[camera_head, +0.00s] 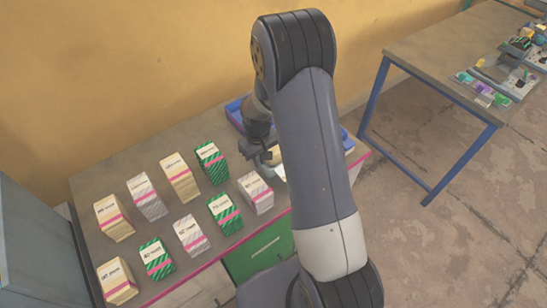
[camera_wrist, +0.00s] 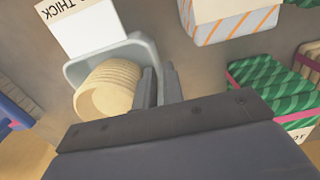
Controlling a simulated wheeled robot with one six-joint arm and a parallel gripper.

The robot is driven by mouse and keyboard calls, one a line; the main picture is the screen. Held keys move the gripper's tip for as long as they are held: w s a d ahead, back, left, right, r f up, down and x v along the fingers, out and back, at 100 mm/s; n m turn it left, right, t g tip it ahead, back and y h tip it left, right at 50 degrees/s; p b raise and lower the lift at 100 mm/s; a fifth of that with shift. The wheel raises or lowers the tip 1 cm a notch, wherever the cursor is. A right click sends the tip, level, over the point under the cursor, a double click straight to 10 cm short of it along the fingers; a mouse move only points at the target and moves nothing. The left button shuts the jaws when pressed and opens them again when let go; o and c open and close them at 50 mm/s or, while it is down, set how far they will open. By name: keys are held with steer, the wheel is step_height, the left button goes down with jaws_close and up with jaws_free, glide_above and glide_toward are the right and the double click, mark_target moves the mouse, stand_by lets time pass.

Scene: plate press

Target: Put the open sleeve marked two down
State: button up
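My gripper (camera_head: 268,157) is low over the table's back right part, partly behind my arm. In the wrist view its two dark fingers (camera_wrist: 159,87) are close together at the right wall of a grey open-topped sleeve (camera_wrist: 142,46) and appear shut on that wall. Cream round plates (camera_wrist: 108,88) are stacked inside it. A white card face (camera_wrist: 88,32) behind the stack shows the upside-down word "THICK". No mark "two" can be read. In the head view a cream patch (camera_head: 276,153) shows beside the gripper; my arm hides the rest. I cannot tell whether the sleeve touches the table.
Several banded packs, such as a green one (camera_head: 211,163) and a white one (camera_head: 255,191), stand in two rows on the table (camera_head: 95,187). An orange-striped pack (camera_wrist: 232,22) is near the fingers. A blue tray (camera_head: 234,110) is behind my arm. Another table (camera_head: 430,57) stands right.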

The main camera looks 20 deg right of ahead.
steer(key=shift+f, duration=1)
steer(key=shift+c, duration=0.4)
jaws_close()
steer(key=shift+r, duration=0.2)
